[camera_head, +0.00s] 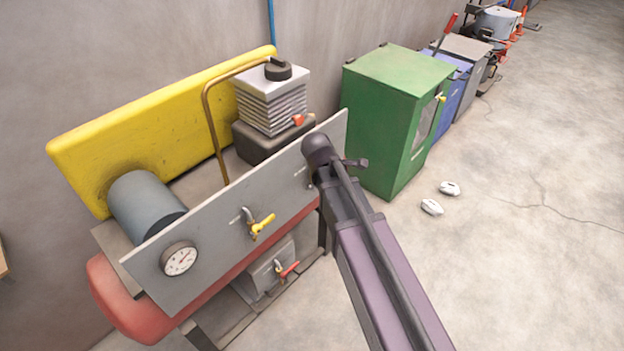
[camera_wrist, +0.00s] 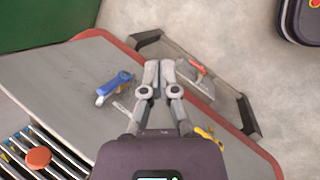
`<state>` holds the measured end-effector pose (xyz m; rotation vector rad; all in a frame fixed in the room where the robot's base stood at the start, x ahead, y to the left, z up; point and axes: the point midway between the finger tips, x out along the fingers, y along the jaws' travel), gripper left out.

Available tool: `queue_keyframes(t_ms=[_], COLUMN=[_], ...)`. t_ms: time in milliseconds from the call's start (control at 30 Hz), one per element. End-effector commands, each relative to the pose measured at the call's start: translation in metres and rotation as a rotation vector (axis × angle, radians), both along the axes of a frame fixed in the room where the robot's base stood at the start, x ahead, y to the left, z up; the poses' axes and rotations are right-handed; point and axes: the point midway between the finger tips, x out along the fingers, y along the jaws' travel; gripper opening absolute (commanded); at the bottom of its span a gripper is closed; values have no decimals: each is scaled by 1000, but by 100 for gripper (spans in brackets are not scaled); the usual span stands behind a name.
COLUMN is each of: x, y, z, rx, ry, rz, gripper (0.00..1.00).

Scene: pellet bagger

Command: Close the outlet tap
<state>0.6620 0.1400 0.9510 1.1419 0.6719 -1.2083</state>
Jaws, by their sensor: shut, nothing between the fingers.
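A tap with a blue handle (camera_wrist: 116,83) sits on the grey panel in the wrist view, to the left of my fingertips. A yellow-handled tap (camera_head: 262,225) is mid-panel in the head view and shows partly at lower right in the wrist view (camera_wrist: 207,134). A red-handled tap (camera_head: 288,269) is on the box below the panel, also in the wrist view (camera_wrist: 197,69). The labels are too small to read, so I cannot tell which is the outlet tap. My gripper (camera_wrist: 159,68) is shut and empty, apart from the blue handle. My arm hides it in the head view.
The grey panel (camera_head: 215,235) has a round gauge (camera_head: 179,259) at its left. A red tank (camera_head: 118,303) lies beneath. A green cabinet (camera_head: 385,120) stands beyond the panel's right end. Two pale objects lie on the floor. The floor at right is mostly clear.

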Motion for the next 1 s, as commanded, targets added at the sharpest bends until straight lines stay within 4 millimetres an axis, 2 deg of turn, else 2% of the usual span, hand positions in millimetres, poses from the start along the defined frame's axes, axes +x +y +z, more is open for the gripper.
queue_keyframes(t_ms=[33,300,500,700,1000], x=[11,39,46,47,47], y=[20,104,145,157,158], z=[-12,-27,-29,-28,-28], rx=[-49,-334,-482,-533,-533], ry=[7,67,100,113,114], rz=[101,590,802,869,869], gripper=[0,0,0,0,0])
